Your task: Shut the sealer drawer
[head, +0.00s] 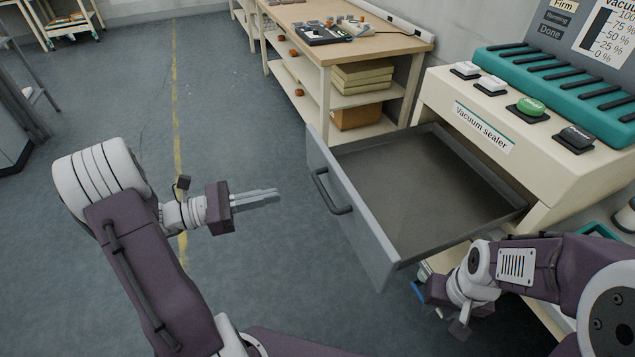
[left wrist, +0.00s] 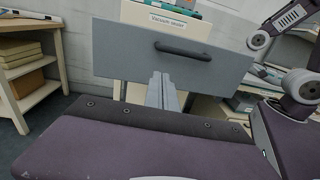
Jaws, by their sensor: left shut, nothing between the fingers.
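The vacuum sealer (head: 500,120) is a cream machine with a teal top, at the right of the head view. Its grey drawer (head: 430,185) is pulled far out and looks empty inside. The drawer front has a dark bar handle (head: 331,193), which also shows in the left wrist view (left wrist: 183,50). My left gripper (head: 277,196) is shut and empty, pointing at the drawer front with a gap to its left. In the left wrist view its fingers (left wrist: 161,90) appear below the handle. My right gripper (head: 459,328) is low beneath the drawer's right side; its fingers are not clear.
A wooden workbench (head: 340,45) with a device and small items on top and folded stacks on its shelf stands behind the drawer. Open grey floor (head: 240,110) with a yellow line lies to the left. My right arm is close to the drawer's near right corner.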

